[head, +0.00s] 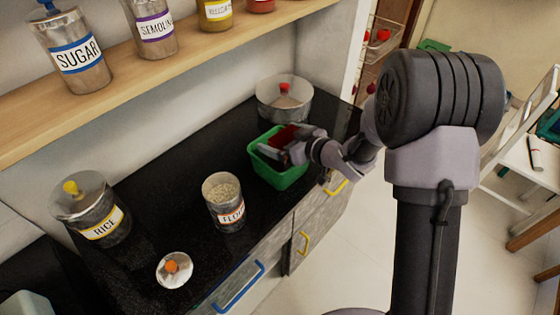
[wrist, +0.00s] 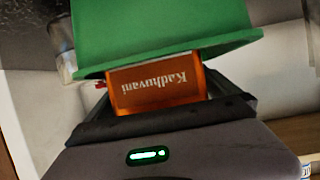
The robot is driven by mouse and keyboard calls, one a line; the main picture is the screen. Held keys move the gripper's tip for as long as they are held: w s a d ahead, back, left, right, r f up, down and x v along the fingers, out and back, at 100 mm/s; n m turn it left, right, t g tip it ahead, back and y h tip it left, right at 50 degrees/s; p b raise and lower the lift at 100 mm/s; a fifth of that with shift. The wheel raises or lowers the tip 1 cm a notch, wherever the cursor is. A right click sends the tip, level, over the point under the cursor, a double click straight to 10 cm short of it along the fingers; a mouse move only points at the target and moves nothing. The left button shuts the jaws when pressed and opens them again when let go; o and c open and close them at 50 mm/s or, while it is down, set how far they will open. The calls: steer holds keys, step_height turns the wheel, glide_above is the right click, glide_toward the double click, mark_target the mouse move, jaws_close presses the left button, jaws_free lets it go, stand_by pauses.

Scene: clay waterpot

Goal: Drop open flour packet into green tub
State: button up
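The green tub (head: 279,177) stands on the black counter, near its front edge. My gripper (head: 283,146) is over the tub's opening. It is shut on the packet (head: 286,135), which looks dark red in the head view. Part of the packet is hidden by the gripper body. I cannot see its open end or tell whether it touches the tub.
An open flour canister (head: 226,204) stands left of the tub, filled to near its top. A loose lid (head: 174,269) lies in front. A rice canister (head: 98,215) is at left, and a lidded canister (head: 285,98) is behind the tub. Labelled jars line the shelf (head: 130,75) above.

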steer(key=p+v, duration=0.5)
steer(key=v, duration=1.2)
steer(key=shift+d+p, duration=0.25)
steer(key=shift+p, duration=0.15)
steer(key=shift+r, duration=0.1)
